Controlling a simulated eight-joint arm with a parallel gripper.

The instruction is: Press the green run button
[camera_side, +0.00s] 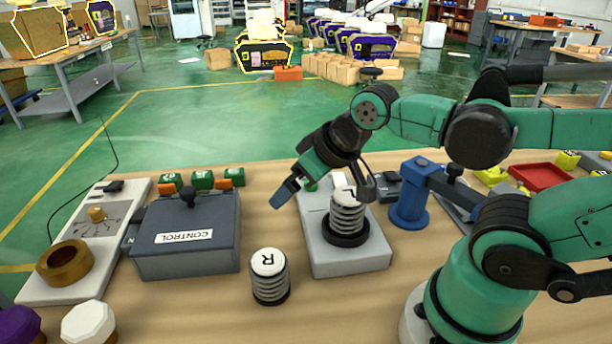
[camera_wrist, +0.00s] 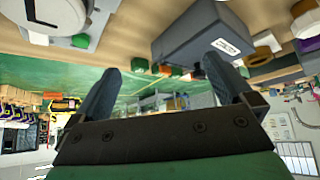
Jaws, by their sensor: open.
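A small green button (camera_side: 312,185) shows at the far end of a light grey base (camera_side: 350,259) in the side view. The L cylinder (camera_wrist: 45,18) shows upside down at that view's upper left.
A grey CONTROL box (camera_side: 187,235) with a black knob stands left of my gripper. Green and orange cubes (camera_side: 204,179) are behind it. A cylinder marked R (camera_side: 269,276) stands in front. A blue stand (camera_side: 409,206) and a red tray (camera_side: 541,177) are to the right.

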